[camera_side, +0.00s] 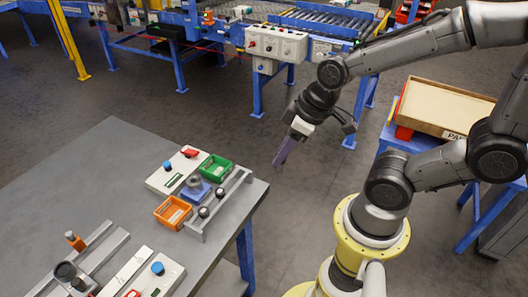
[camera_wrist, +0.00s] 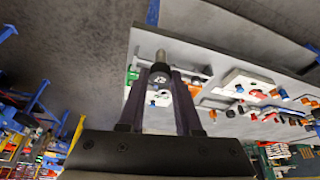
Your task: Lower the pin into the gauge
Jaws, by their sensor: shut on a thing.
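My gripper (camera_side: 278,164) is in the air to the right of the grey table's corner, fingers pointing down. In the wrist view its two dark fingers (camera_wrist: 162,76) are shut on the pin (camera_wrist: 161,56), which has a grey shaft and a dark round knob. The pin cannot be made out in the side view. A blue block with a grey ring on top (camera_side: 195,187), which looks like the gauge, stands on the table between a green bin (camera_side: 215,167) and an orange bin (camera_side: 173,211). The pin is well apart from it.
The grey table (camera_side: 100,180) has a raised metal rail with dark knobs (camera_side: 218,204) near its right edge. A white control panel (camera_side: 179,170) lies behind the bins. More fixtures stand at the front. A conveyor (camera_side: 320,22) and a carton (camera_side: 445,107) stand beyond.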

